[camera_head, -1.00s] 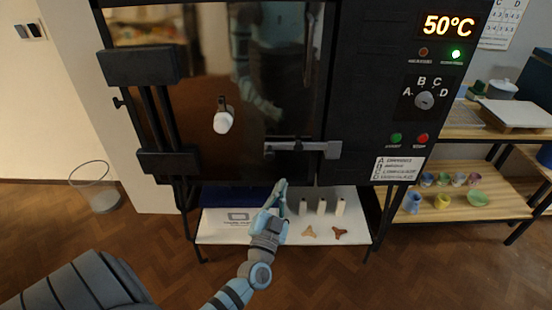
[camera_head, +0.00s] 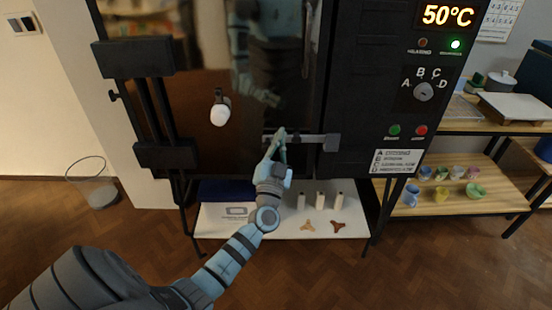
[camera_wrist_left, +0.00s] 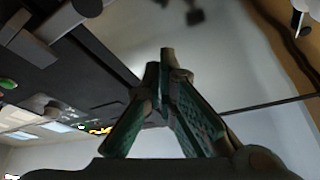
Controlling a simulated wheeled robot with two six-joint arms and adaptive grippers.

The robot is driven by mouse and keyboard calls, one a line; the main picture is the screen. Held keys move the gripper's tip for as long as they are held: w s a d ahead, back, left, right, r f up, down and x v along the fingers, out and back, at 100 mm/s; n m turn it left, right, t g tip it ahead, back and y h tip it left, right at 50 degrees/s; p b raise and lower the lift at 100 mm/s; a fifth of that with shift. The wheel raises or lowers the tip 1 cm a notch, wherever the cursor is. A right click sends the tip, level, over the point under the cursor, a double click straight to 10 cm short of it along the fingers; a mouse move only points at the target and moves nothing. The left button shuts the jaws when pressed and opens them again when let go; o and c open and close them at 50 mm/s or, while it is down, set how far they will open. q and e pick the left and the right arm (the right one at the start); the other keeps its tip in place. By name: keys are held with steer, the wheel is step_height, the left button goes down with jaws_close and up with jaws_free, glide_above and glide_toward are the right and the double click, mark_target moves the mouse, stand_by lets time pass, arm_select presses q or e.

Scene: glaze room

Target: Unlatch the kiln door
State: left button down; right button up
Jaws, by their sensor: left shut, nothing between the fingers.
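The black kiln door (camera_head: 200,75) is closed, with a dark glossy front. Its latch (camera_head: 308,139) is a grey horizontal bar low on the door's right side, reaching to a block on the kiln frame. My left gripper (camera_head: 280,139) is in front of the bar's left part, fingers pointing up. It hides a piece of the bar, and I cannot tell whether it touches. In the left wrist view the gripper (camera_wrist_left: 166,62) has its green-padded fingers together at the tips with nothing between them. My right gripper is not in view.
A white plug (camera_head: 219,115) sticks out of the door. The control panel (camera_head: 424,90) is at the right and reads 50°C. Below the kiln, a white shelf (camera_head: 285,229) holds small posts and stilts. A wire bin (camera_head: 93,184) stands left; shelves with pots are right.

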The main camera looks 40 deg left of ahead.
arm_select(q)
steer(key=a+f+b, duration=0.2)
steer(key=f+b, duration=0.1)
steer(key=shift+f, duration=0.15)
stand_by(0.4)
steer(key=shift+s+f+n+b, duration=0.1)
steer(key=shift+f+n+b, duration=0.15)
steer(key=shift+n+b, duration=0.3)
